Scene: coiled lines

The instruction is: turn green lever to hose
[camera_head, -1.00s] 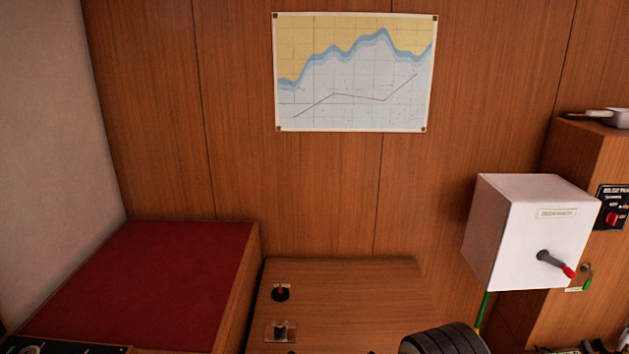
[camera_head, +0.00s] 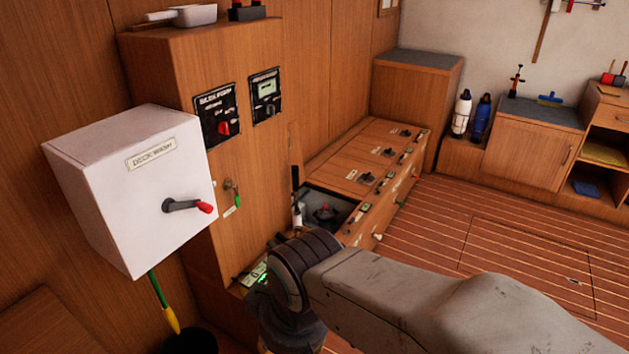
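A small lever with a green grip (camera_head: 237,198) hangs from a metal fitting on the front of the tall wooden cabinet, right of the white box, with a small label below it. The label is too small to read. The white box (camera_head: 120,200) is marked "DECK WASH" and carries a grey lever with a red tip (camera_head: 190,206), pointing right. My arm reaches in from the lower right, below and right of the green lever, and bends down at a dark ribbed joint. My gripper's fingers do not show.
The tall cabinet (camera_head: 170,80) bears two black panels (camera_head: 217,114). A green and yellow line (camera_head: 163,302) hangs under the box above a dark round container (camera_head: 190,341). A low wooden bench (camera_head: 345,172) with an open compartment runs behind my arm. The planked floor (camera_head: 430,245) at right has open room.

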